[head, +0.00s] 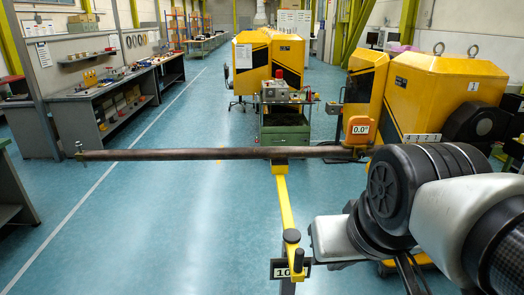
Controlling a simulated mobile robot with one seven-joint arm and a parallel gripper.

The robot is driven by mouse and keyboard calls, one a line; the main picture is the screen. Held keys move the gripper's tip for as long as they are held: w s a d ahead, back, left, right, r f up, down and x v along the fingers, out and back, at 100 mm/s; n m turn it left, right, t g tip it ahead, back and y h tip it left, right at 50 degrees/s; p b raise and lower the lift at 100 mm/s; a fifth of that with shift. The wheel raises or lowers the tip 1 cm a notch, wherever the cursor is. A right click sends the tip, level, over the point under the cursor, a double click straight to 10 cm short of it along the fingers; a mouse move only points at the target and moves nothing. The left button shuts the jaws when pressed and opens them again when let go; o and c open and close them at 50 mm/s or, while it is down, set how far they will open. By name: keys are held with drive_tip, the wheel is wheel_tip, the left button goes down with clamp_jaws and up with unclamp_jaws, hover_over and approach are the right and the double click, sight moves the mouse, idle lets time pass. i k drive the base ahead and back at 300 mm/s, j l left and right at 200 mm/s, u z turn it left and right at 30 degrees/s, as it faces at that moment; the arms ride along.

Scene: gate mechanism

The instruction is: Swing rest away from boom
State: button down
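The boom (200,154) is a long brown bar lying level across the view. Its right end meets a mount beside an orange box with a 0.0° display (361,129). The rest (284,205) is a yellow arm whose far end is under the boom, right of its middle; whether they touch is unclear. A dark upright peg (298,259) stands beside a partly hidden plate starting "10" (280,269). My arm comes in from the right, its white end close to the peg. My gripper's fingers cannot be made out.
Yellow machines (440,90) stand at the right, close behind my arm. A yellow cabinet (262,65) and a green cart (285,130) stand behind the boom. Workbenches (95,105) line the left. The blue floor left of the rest is clear.

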sight(291, 236)
drive_tip(key=l+u, duration=0.15)
drive_tip(key=l, duration=0.4)
drive_tip(key=k+l+u, duration=0.15)
drive_tip(key=l, duration=0.35)
drive_tip(key=i+l+u, duration=0.15)
drive_tip(key=l, duration=0.2)
drive_tip(key=l+u, duration=0.2)
drive_tip(key=l, duration=0.15)
drive_tip(key=i+l+u, duration=0.15)
drive_tip(key=l, duration=0.25)
drive_tip(key=i+l+u, duration=0.2)
drive_tip(key=l+u, duration=0.2)
drive_tip(key=l, duration=0.25)
drive_tip(key=i+l+u, duration=0.2)
drive_tip(key=l, duration=0.15)
drive_tip(key=i+l+u, duration=0.15)
drive_tip(key=l, duration=0.15)
drive_tip(key=i+l+u, duration=0.1)
drive_tip(key=l, duration=0.25)
drive_tip(key=i+l+u, duration=0.15)
drive_tip(key=l, duration=0.2)
drive_tip(key=i+l, duration=0.3)
drive_tip(key=l, duration=0.15)
drive_tip(key=i+l, duration=0.3)
drive_tip(key=l, duration=0.15)
drive_tip(key=u, duration=0.05)
